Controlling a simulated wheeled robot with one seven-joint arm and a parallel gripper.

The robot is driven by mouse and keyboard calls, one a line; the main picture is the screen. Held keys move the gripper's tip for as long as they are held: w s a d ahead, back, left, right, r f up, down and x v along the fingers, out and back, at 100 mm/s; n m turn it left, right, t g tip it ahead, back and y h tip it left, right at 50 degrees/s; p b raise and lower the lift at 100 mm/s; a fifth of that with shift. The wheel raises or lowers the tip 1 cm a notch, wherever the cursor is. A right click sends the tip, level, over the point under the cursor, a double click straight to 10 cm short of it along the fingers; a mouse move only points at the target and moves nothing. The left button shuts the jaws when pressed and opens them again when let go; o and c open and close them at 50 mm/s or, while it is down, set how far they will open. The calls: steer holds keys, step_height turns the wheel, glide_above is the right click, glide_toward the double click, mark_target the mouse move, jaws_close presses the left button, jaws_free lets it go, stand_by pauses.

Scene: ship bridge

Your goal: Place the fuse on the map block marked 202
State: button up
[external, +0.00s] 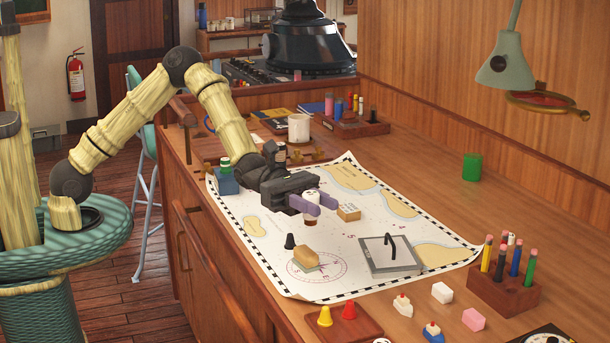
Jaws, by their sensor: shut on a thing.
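My gripper (317,204), with purple fingers, is over the middle of the chart (262,265). It is shut on a small white and reddish-brown piece (310,218), which looks like the fuse; the fingers partly hide it. Just right of the fingers a small tan block (348,212) with faint marks lies on the chart. Another tan block (305,256) sits on the compass rose. A blue block (226,184) with a green top stands at the chart's left edge. I cannot read 202 on any block.
A grey plate with a black handle (390,258) and a small black cone (290,241) are on the chart. A pencil holder (503,291), toy boats (403,305) and a tray with cones (345,325) are in front. A white mug (299,128) stands behind. The right counter is mostly clear.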

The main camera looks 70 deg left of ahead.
steer(key=w+a+f+n+t+y+p, duration=0.2)
steer(key=w+a+n+t+y+p, duration=0.3)
steer(key=w+a, duration=0.95)
steer(key=n+t+y+p, duration=0.1)
steer(key=n+t+y, duration=0.15)
steer(key=t, duration=0.25)
glide_above(355, 208)
step_height(355, 208, down, 3)
steer(key=shift+r+n, duration=0.1)
steer(key=shift+n, duration=0.15)
steer(key=shift+d+f+p, duration=0.1)
steer(key=shift+f+p, duration=0.95)
steer(key=shift+f, duration=1.85)
steer(key=shift+f, duration=0.1)
step_height(355, 208, down, 4)
steer(key=shift+w+f+p, duration=0.1)
steer(key=shift+p, duration=0.55)
